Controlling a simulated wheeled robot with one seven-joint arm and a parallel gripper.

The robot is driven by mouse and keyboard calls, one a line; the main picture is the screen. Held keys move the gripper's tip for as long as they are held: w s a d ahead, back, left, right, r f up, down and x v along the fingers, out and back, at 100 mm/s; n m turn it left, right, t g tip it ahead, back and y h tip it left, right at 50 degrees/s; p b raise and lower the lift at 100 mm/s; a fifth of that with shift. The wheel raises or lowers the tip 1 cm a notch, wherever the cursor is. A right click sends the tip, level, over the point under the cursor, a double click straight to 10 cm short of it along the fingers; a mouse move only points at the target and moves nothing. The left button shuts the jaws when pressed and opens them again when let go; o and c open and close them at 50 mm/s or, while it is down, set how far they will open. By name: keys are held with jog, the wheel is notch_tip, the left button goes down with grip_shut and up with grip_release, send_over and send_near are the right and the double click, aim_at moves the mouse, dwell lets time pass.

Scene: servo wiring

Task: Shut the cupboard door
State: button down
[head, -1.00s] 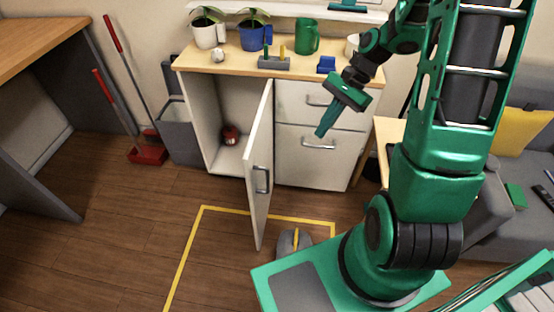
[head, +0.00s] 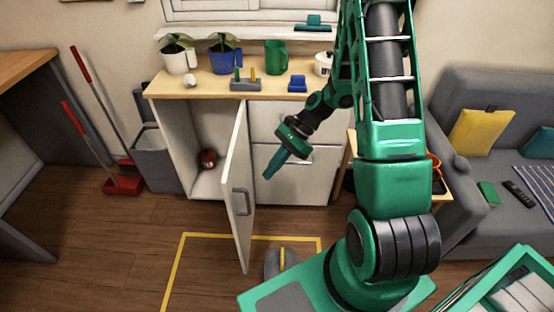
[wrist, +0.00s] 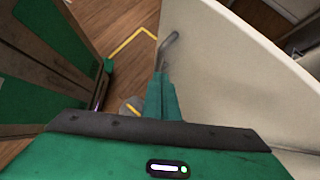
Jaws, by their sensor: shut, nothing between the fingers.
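The cupboard door (head: 238,185) of the white cabinet stands wide open, swung out toward me, with a grey bar handle (head: 241,202) on its right-hand face. The cupboard inside (head: 207,125) shows to the left of the door, with a dark red round object (head: 208,158) in it. My gripper (head: 269,175) is shut and empty, pointing down to the right of the door. In the wrist view the shut fingers (wrist: 161,95) are close to the door face (wrist: 225,90), just below the handle (wrist: 168,47) in the picture. I cannot tell if they touch it.
The cabinet top (head: 200,88) holds potted plants, a green jug (head: 276,57) and small items. Yellow tape (head: 205,236) marks the floor, and a grey object with a yellow strip (head: 281,262) lies near my base. A grey bin (head: 157,160) stands left. Floor left of the door is clear.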

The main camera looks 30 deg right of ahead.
jog(key=shift+s+a+f, duration=0.1)
jog(key=shift+a+f, duration=0.25)
jog(key=shift+a, duration=0.55)
jog(key=shift+w+a+f, duration=0.1)
jog(key=shift+a+f, duration=0.2)
jog(key=shift+a, duration=0.6)
jog(key=shift+s+a+f, duration=0.1)
jog(key=shift+a+f, duration=0.25)
jog(key=shift+a, duration=0.55)
